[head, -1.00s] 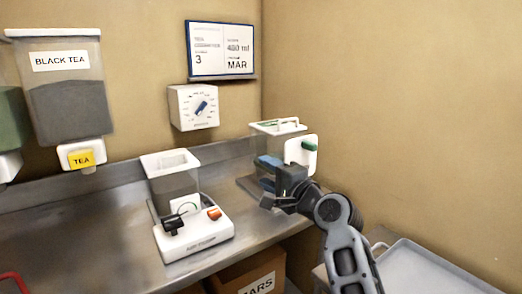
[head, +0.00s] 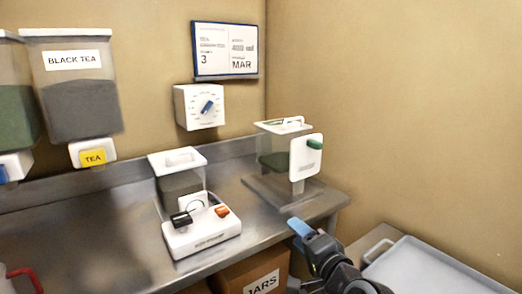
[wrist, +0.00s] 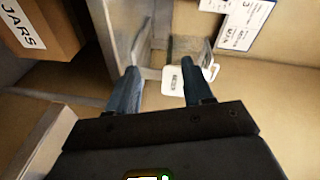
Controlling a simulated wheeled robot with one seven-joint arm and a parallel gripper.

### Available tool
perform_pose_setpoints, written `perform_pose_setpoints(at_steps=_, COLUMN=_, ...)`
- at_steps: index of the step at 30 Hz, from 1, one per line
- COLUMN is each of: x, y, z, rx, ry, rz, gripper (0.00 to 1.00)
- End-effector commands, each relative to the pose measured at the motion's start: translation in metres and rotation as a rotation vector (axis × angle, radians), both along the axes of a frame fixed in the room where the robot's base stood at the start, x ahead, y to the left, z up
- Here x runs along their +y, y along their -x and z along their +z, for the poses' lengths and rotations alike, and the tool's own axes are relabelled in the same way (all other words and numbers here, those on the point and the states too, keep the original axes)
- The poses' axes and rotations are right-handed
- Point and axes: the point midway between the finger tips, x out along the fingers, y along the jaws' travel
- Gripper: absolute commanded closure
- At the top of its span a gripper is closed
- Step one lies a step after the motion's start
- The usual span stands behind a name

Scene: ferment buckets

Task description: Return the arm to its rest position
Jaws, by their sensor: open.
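My gripper (head: 301,228) is at the bottom right of the head view, off the front edge of the steel counter (head: 105,225). In the wrist view its two blue fingers (wrist: 157,88) stand apart with nothing between them. Part of my arm is cut off by the bottom edge of the head view.
A machine with a white base (head: 200,238) stands mid-counter. The black tea dispenser (head: 82,105) hangs at left. A timer dial (head: 190,115) and a sign (head: 226,65) are on the wall. A jars box (head: 245,275) sits below the counter. A grey tray (head: 440,270) is at right.

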Motion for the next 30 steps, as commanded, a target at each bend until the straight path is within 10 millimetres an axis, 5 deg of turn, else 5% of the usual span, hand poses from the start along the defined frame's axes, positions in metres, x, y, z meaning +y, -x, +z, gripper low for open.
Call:
perform_pose_setpoints(at_steps=6, x=-0.047, y=0.081, z=-0.068, rx=-0.01, ry=0.209, rz=-0.086, gripper=0.49)
perform_pose_setpoints(at_steps=15, x=-0.096, y=0.206, z=-0.117, rx=-0.033, ry=0.506, rz=-0.156, gripper=0.49)
perform_pose_setpoints(at_steps=23, x=-0.122, y=0.315, z=-0.121, rx=-0.055, ry=0.752, rz=-0.177, gripper=0.49)
perform_pose_setpoints(at_steps=30, x=-0.132, y=0.407, z=-0.098, rx=-0.075, ry=0.965, rz=-0.167, gripper=0.49)
